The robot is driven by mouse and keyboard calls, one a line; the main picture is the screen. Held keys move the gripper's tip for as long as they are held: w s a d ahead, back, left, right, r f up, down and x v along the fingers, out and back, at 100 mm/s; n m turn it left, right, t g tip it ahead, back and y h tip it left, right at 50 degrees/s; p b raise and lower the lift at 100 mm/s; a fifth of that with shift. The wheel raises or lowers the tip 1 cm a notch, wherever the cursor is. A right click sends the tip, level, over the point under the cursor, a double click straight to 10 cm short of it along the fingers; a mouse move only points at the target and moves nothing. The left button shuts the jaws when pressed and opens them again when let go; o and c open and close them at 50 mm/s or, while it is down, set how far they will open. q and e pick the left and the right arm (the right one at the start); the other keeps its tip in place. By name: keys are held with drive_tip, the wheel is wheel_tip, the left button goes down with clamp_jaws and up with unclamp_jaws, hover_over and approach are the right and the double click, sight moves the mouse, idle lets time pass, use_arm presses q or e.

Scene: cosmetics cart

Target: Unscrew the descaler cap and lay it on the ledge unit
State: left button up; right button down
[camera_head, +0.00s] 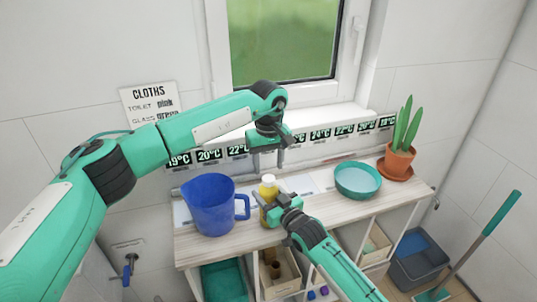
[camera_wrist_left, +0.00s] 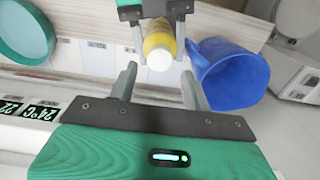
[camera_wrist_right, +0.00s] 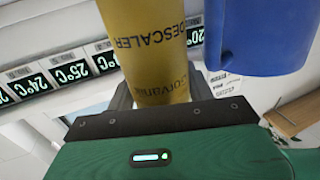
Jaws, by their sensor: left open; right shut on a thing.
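The yellow descaler bottle (camera_head: 266,196) stands upright on the pale wooden top of the ledge unit (camera_head: 325,208). Its pale round cap (camera_wrist_left: 159,59) is on top and faces the left wrist camera. My right gripper (camera_head: 272,212) is shut on the bottle's body. The right wrist view shows the bottle (camera_wrist_right: 150,50) with its DESCALER label between the fingers. My left gripper (camera_head: 266,166) is open above the bottle, pointing down. In the left wrist view its two fingers are apart, on either side of the cap; I cannot tell whether they reach its height.
A blue jug (camera_head: 208,206) stands close to the left of the bottle. A teal bowl (camera_head: 358,179) and a potted plant (camera_head: 398,158) stand to the right. A row of temperature labels (camera_head: 320,135) runs along the wall behind. The top between bottle and bowl has free room.

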sight(269, 178)
use_arm(q)
drive_tip(key=shift+f, duration=2.35)
